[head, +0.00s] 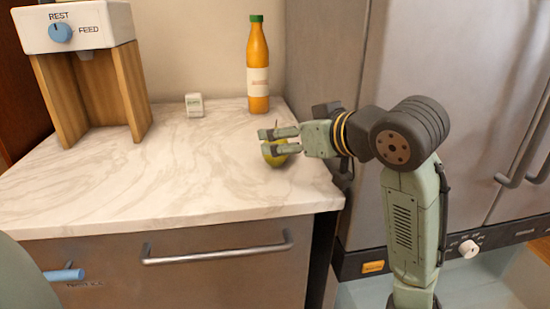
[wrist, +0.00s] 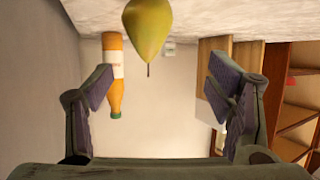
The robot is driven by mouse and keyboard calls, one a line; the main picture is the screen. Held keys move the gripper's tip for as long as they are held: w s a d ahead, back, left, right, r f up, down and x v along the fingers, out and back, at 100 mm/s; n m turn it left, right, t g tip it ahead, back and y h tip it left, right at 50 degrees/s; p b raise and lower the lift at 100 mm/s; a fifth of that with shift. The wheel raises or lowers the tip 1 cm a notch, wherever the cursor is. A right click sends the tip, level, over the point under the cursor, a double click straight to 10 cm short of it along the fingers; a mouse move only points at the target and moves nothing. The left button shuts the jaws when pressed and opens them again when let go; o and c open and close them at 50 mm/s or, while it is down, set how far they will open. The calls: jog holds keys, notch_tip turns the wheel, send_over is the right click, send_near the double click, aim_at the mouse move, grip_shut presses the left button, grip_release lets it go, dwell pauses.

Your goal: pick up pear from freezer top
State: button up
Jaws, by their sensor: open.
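The pear (head: 276,160) is yellow-green and stands on the marble-look top (head: 200,165) near its right end. In the head view my gripper (head: 268,141) is at the pear, and its fingers hide part of the fruit. In the wrist view the pear (wrist: 148,28) is at the top centre with its dark stem pointing down in the picture. The two fingers (wrist: 158,90) are spread wide at left and right, with the pear lying beyond and between them. No finger visibly touches it in that view.
An orange bottle (head: 258,70) with a green cap stands behind the pear. A small white box (head: 194,105) and a dispenser (head: 75,28) on wooden legs stand farther left. A tall metal cabinet (head: 440,60) rises at right. The top's front middle is clear.

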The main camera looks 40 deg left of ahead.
jog(key=shift+w+d+f+h, duration=0.2)
jog(key=shift+w+d+f, duration=0.1)
jog(key=shift+d, duration=0.15)
jog(key=shift+w+d+f+h, duration=0.2)
jog(key=shift+d+f, duration=0.1)
jog(key=shift+d, duration=0.15)
jog(key=shift+w+d+f, duration=0.1)
jog(key=shift+d+f, duration=0.1)
jog(key=shift+f, duration=0.1)
jog(key=shift+h, duration=0.3)
jog(key=x, duration=0.5)
jog(key=shift+f, duration=0.1)
jog(key=shift+s+p+x, duration=0.15)
jog(key=shift+p+x, duration=0.15)
jog(key=shift+x, duration=1)
jog(key=shift+s+p+x, duration=0.1)
jog(key=shift+p+x, duration=0.2)
jog(key=shift+x, duration=1.05)
jog(key=shift+c, duration=0.5)
jog(key=c, duration=1.2)
